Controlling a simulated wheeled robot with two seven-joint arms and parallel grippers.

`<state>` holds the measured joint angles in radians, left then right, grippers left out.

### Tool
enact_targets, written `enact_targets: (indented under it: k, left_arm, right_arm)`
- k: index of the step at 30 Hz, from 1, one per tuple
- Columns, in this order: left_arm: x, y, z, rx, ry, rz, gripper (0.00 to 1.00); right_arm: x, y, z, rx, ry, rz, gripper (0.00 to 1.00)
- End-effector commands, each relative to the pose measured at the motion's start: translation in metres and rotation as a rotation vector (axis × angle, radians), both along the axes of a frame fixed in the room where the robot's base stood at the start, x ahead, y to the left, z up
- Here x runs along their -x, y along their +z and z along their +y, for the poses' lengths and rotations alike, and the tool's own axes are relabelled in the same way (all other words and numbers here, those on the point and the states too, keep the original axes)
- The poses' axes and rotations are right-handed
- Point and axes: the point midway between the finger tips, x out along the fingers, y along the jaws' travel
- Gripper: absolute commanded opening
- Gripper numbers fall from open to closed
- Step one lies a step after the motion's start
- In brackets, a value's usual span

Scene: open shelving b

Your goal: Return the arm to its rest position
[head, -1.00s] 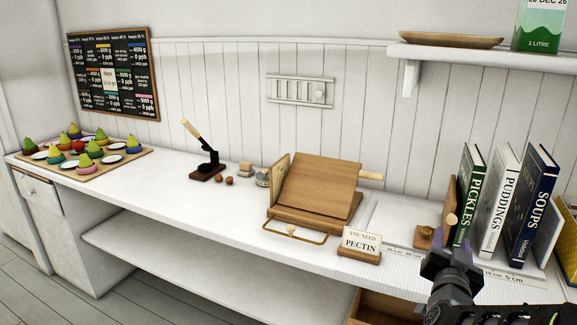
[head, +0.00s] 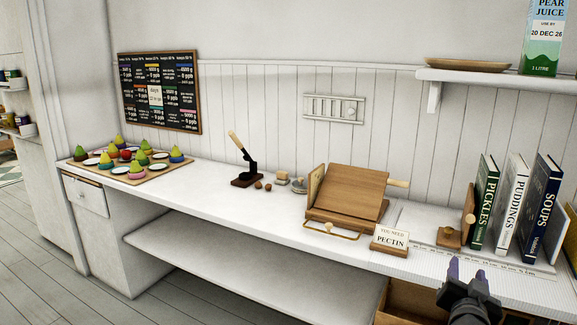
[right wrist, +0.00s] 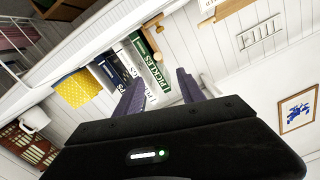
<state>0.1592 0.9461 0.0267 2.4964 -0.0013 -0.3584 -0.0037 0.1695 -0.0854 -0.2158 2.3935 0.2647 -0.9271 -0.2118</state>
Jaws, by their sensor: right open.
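My right gripper (head: 467,272) is at the lower right of the head view, in front of the counter's front edge and below the books. Its two purple fingers stand apart with nothing between them. In the right wrist view the open fingers (right wrist: 160,92) point toward the books and the wall, and the gap between them is empty. My left gripper is in neither current view.
The white counter (head: 270,215) holds a wooden stand (head: 345,197), a "PECTIN" sign (head: 390,241), a green PICKLES book (head: 484,203) with other books, and a fruit tray (head: 75,163). An open wooden drawer (head: 402,300) is below. A shelf (head: 480,78) hangs above.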

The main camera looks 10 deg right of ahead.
Motion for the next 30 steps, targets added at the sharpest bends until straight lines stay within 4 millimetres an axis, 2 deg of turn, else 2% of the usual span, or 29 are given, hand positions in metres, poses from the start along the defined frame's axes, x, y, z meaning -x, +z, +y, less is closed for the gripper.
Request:
enact_targets:
  k: [8,11,17,20,23,24,26,27,30]
  left_arm:
    - [-0.001,0.0,-0.001,0.001,-0.002,-0.002,0.53]
    - [-0.001,0.0,0.0,0.001,-0.001,-0.001,0.53]
    - [-0.001,0.0,0.0,0.001,-0.001,-0.001,0.53]
    - [-0.001,0.0,0.0,0.001,-0.001,-0.001,0.53]
    - [-0.001,0.0,0.0,0.001,-0.001,-0.001,0.53]
    - [-0.001,0.0,0.0,0.001,-0.001,-0.001,0.53]
    - [-0.001,0.0,0.0,0.001,-0.001,-0.001,0.53]
    - [-0.001,0.0,0.0,0.001,-0.001,-0.001,0.53]
    - [-0.001,0.0,0.0,0.001,-0.001,-0.001,0.53]
  right_arm:
    - [-0.016,-0.041,0.035,-0.082,0.115,0.097,0.46]
    - [-0.021,-0.064,0.052,-0.112,0.161,0.148,0.46]
    - [-0.029,-0.128,0.1,-0.186,0.277,0.297,0.46]
    - [-0.025,-0.175,0.134,-0.235,0.352,0.406,0.46]
    - [-0.011,-0.234,0.18,-0.298,0.447,0.552,0.46]
    - [-0.001,-0.259,0.2,-0.327,0.486,0.619,0.46]
    - [0.018,-0.295,0.23,-0.368,0.545,0.718,0.46]
    - [0.033,-0.317,0.25,-0.395,0.582,0.784,0.46]
    - [0.075,-0.366,0.294,-0.458,0.669,0.939,0.46]
